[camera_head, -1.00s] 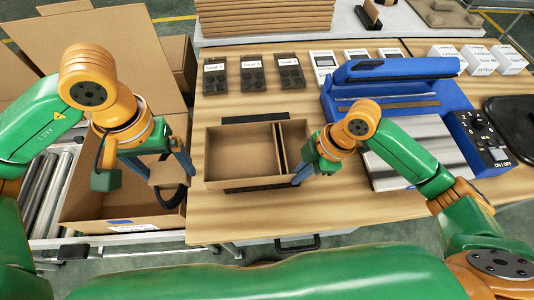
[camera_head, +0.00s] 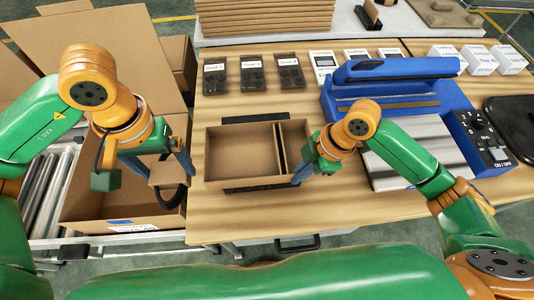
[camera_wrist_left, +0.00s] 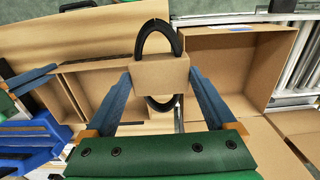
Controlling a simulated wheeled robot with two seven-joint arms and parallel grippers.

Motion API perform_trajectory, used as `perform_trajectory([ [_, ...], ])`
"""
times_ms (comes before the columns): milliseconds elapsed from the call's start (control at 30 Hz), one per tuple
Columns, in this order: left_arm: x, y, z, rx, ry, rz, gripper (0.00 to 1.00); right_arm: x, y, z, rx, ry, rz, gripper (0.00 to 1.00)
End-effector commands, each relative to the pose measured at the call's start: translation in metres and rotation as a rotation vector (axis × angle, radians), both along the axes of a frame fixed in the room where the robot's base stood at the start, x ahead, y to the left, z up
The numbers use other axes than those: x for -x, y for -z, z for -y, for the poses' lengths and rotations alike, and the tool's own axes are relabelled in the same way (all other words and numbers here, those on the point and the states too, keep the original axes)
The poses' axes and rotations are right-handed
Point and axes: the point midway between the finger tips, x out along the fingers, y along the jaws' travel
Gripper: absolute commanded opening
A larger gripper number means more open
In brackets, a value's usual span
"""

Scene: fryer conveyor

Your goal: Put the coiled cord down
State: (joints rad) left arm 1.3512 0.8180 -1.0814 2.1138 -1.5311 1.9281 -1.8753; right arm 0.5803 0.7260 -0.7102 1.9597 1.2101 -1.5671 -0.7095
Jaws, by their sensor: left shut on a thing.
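The coiled cord is a black loop with a cardboard sleeve (camera_head: 168,173) around its middle. In the left wrist view the black loop (camera_wrist_left: 159,32) sticks out on both sides of the sleeve (camera_wrist_left: 160,76). My left gripper (camera_head: 163,170) is shut on the sleeve, with one blue finger on each side (camera_wrist_left: 160,80). It holds the cord above the right edge of the open cardboard box (camera_head: 95,210), left of the divided cardboard tray (camera_head: 222,182). My right gripper (camera_head: 303,173) is at the tray's right end; its finger gap is unclear.
The tray lies on the wooden table (camera_head: 260,215); both its compartments look empty. A blue sealing machine (camera_head: 400,72) stands to the right. Several black packs (camera_head: 251,76) and white boxes (camera_head: 477,60) line the back. The table front is clear.

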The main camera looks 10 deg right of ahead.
Motion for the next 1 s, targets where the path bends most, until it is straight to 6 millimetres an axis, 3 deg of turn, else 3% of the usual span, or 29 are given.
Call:
perform_trajectory([
  [367,-0.002,0.0,0.002,0.0,0.001,0.001,0.17,0.0,0.0,0.0,0.0,0.0,0.0,0.0],
  [467,-0.014,0.0,0.016,0.001,0.005,0.0,0.17,0.0,0.0,0.0,0.0,0.0,0.0,0.0],
  [733,-0.075,0.006,0.082,-0.002,0.005,0.003,0.17,0.0,0.0,0.0,0.0,0.0,0.0,0.0],
  [867,-0.091,0.009,0.096,-0.002,0.003,0.004,0.17,0.0,0.0,0.0,0.0,0.0,0.0,0.0],
  [1000,-0.094,0.037,0.099,-0.002,0.003,-0.002,0.17,0.0,0.0,0.0,0.0,0.0,0.0,0.0],
])
